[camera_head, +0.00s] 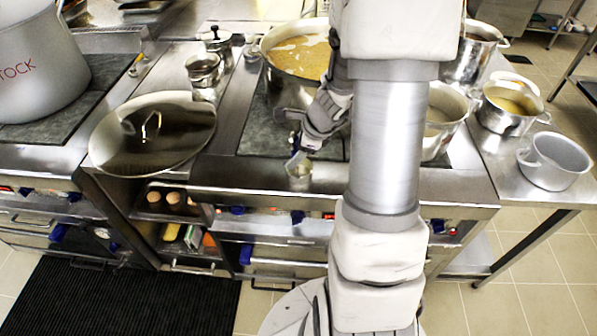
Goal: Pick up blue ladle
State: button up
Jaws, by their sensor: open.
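A small metal cup-shaped thing (298,172), which looks like the bowl of the blue ladle, is at the front edge of the middle stove. A bluish piece rises from it toward my gripper (298,146). My gripper is just above it, with its fingers pointing down and left. The jaws are open. The fingertips are small and partly hidden, so I cannot tell whether they touch the ladle. Most of the ladle's handle is hidden or too small to make out.
A large pot of yellowish soup (296,60) stands behind my gripper. A big round lid (152,130) lies to the left, and a large stockpot (40,65) stands far left. Several pots, including an empty one (553,162), stand right. My arm hides part of the stove.

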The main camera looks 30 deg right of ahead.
jog(key=shift+f, duration=0.2)
grip_shut()
jog(key=shift+w, duration=0.1)
dwell(1.2)
